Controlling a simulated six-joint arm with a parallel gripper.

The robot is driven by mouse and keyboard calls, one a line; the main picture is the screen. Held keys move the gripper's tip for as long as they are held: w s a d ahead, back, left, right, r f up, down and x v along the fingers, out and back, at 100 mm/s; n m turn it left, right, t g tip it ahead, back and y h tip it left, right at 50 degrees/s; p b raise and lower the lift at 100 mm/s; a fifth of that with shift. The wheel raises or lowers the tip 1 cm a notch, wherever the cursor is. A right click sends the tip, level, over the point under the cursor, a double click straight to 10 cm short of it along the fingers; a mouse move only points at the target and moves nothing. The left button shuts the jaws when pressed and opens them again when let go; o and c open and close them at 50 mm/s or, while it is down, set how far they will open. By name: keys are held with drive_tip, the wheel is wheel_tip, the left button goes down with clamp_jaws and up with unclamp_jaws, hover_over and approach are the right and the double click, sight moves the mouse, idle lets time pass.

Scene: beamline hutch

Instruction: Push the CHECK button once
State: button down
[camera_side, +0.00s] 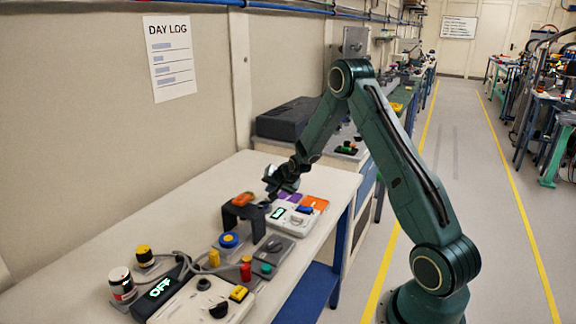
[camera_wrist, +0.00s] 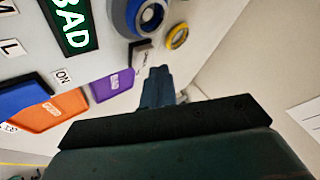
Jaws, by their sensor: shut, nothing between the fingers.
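No CHECK label is readable in either view. The white box (camera_side: 291,222) has a small lit green display (camera_side: 277,212) and a blue control (camera_side: 305,209). In the wrist view the display (camera_wrist: 72,22) reads BAD, and the blue control (camera_wrist: 22,99) is at the left edge. A purple pad (camera_wrist: 112,85) and an orange pad (camera_wrist: 52,112) lie beside the box; their small labels are unclear. My gripper (camera_side: 270,190) is shut and empty, above the bench near the purple pad's end. Its fingertips show in the wrist view (camera_wrist: 160,72), right of the purple pad, apparently touching nothing.
A black stand with an orange top (camera_side: 243,199) is just left of my gripper. Bare bench lies toward the wall.

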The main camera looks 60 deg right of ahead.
drive_tip(key=shift+r, duration=0.15)
drive_tip(key=shift+r, duration=2.4)
drive_tip(key=shift+a+r, duration=0.35)
drive_tip(key=s+a+r+n+g+y, duration=0.1)
drive_tip(key=s+a+r+n, duration=0.4)
drive_tip(key=a+r, duration=0.4)
drive_tip(key=s+a+r+n+y, duration=0.1)
drive_tip(key=s+a+r+n, duration=0.1)
drive_tip(key=s+a+r, duration=0.65)
drive_tip(key=s+a+n+g+y, duration=0.1)
drive_tip(key=s+a+n, duration=0.2)
drive_tip(key=s+a, duration=0.3)
drive_tip(key=s+a+n, duration=0.3)
drive_tip(key=s+a, duration=0.3)
drive_tip(key=s, duration=0.7)
drive_tip(key=shift+s+a+r+n+g+y, duration=0.2)
drive_tip(key=shift+s+r+n+g+y, duration=0.05)
drive_tip(key=shift+s+n+g+y, duration=0.15)
